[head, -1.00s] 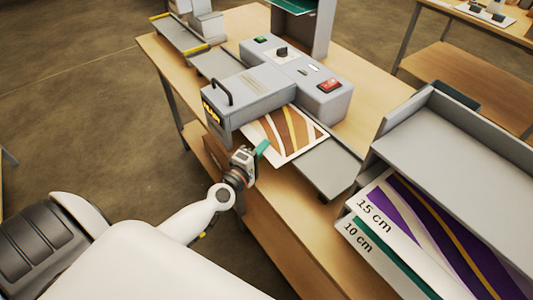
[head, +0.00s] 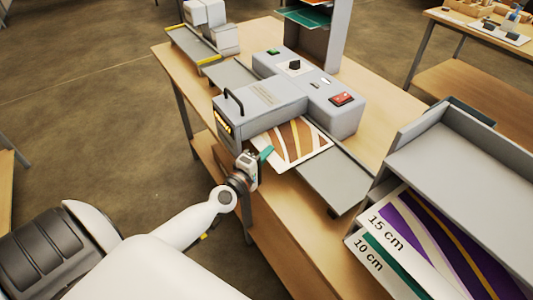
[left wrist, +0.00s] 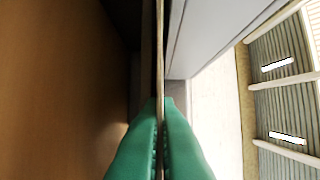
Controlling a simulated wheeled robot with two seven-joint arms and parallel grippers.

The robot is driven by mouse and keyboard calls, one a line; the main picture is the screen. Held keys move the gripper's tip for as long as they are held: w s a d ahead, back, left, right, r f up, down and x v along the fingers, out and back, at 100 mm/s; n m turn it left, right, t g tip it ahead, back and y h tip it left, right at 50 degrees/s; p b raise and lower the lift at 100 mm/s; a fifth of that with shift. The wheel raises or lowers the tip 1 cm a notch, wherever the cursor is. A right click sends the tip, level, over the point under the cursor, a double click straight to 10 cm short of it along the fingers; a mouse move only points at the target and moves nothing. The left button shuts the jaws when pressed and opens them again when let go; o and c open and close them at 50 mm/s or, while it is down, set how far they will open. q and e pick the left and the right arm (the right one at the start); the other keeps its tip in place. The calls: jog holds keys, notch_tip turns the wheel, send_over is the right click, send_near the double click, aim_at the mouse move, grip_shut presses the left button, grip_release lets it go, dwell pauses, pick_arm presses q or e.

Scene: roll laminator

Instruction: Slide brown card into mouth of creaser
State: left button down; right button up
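The brown card (head: 294,140), striped with white and orange, lies nearly flat at the grey machine (head: 262,103), which I take for the creaser. Its left part is hidden under or behind the machine's overhanging head, so I cannot see how deep it sits in the mouth. My left gripper (head: 266,153), with green fingertips, is at the card's near edge. In the left wrist view the green fingers (left wrist: 160,140) are closed on the thin edge of the card (left wrist: 159,50), which is seen edge-on. My right gripper is not in view.
A grey feed plate (head: 325,180) extends right of the card. A grey rack (head: 440,145) with sheets labelled 15 cm and 10 cm stands at the right. Another plate (head: 225,77) lies beyond the machine. The wooden table's (head: 180,62) edge runs beside my left arm.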

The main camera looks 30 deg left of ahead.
pick_arm(q)
jog(key=shift+f+b, duration=0.3)
jog(key=c, duration=1.6)
grip_release()
jog(key=shift+s+a+b, duration=0.1)
jog(key=shift+s+b, duration=1.45)
jog(key=shift+s, duration=4.5)
